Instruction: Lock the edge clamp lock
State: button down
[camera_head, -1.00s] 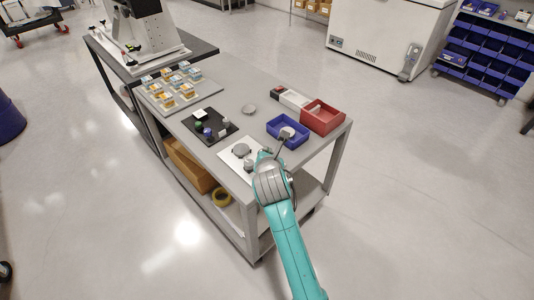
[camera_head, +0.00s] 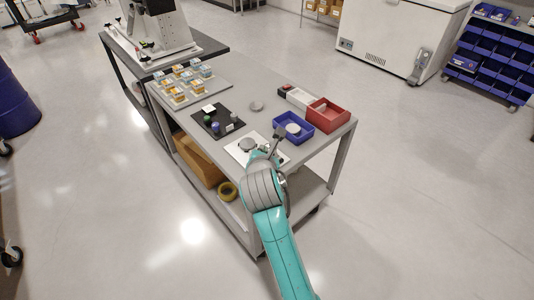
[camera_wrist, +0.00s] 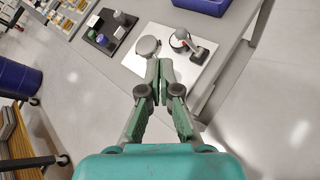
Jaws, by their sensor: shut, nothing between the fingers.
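A white fixture plate (camera_wrist: 140,69) lies on the grey cart. In the wrist view it carries a round grey disc (camera_wrist: 148,46) at left and a small clamp-like part at right. That part has a round silver top with a red spot (camera_wrist: 181,44) and a grey handle-like block (camera_wrist: 199,55); I cannot tell whether it is locked. My gripper (camera_wrist: 158,66) is shut and empty, its fingertips appearing just below the disc and left of the clamp part, with no clear contact. In the head view my wrist hides part of the plate (camera_head: 236,151).
A blue tray (camera_head: 309,132) holding a round disc and a red bin (camera_head: 328,105) stand right of the plate. A black mat (camera_head: 207,127) with small parts lies left. A loose grey disc (camera_head: 257,106) lies behind. The cart's front edge is close to my arm.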

jog(key=s+r, duration=0.1)
jog(key=s+a+r, duration=0.1)
jog(key=shift+r, duration=0.35)
jog(key=s+d+f+m+y, duration=0.1)
jog(key=s+d+f+m, duration=0.4)
jog(key=s+f+m, duration=0.5)
jog(key=s+d+f+m+y, duration=0.1)
jog(key=s+d+f+m, duration=0.2)
jog(key=s+d+f, duration=0.7)
jog(key=s+r+m+t, duration=0.1)
jog(key=s+r+m, duration=0.3)
jog(key=s+m, duration=0.4)
jog(key=s+r+m+t+h, duration=0.1)
jog(key=s+r+m, duration=0.4)
jog(key=s, duration=1.6)
jog(key=m, duration=0.4)
jog(key=shift+d+r, duration=0.15)
jog(key=shift+d, duration=0.25)
jog(key=shift+s, duration=0.1)
